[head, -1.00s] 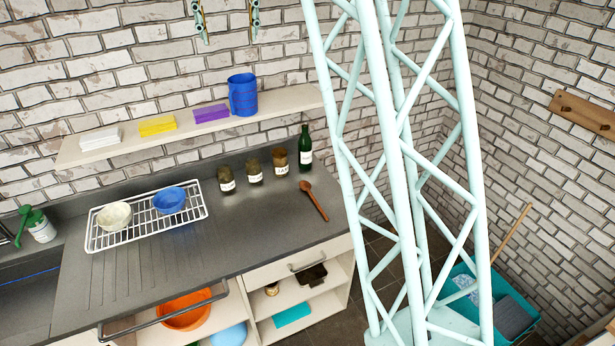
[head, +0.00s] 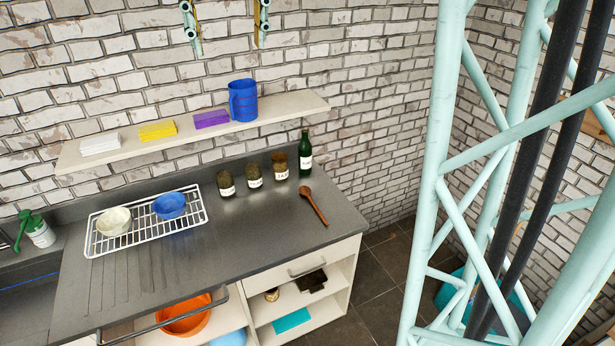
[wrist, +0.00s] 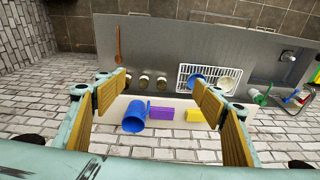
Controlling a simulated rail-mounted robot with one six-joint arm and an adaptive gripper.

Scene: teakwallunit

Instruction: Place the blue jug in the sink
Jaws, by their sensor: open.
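The blue jug (head: 243,100) stands upright at the right part of the wall shelf, beside a purple block. In the wrist view the jug (wrist: 134,118) shows upside down, below and between my fingers. My gripper (wrist: 161,82) is open and empty, its yellow-padded fingers wide apart. In the head view only the fingers of my gripper (head: 227,46) hang in at the top edge, above the shelf and apart from the jug. The sink (head: 30,292) is a dark basin at the far left, cut off by the frame.
The shelf (head: 300,106) also holds purple (head: 211,119), yellow (head: 158,130) and white (head: 100,143) blocks. Below are jars (head: 253,175), a green bottle (head: 305,152), a wooden spoon (head: 314,206) and a dish rack (head: 146,232) with two bowls.

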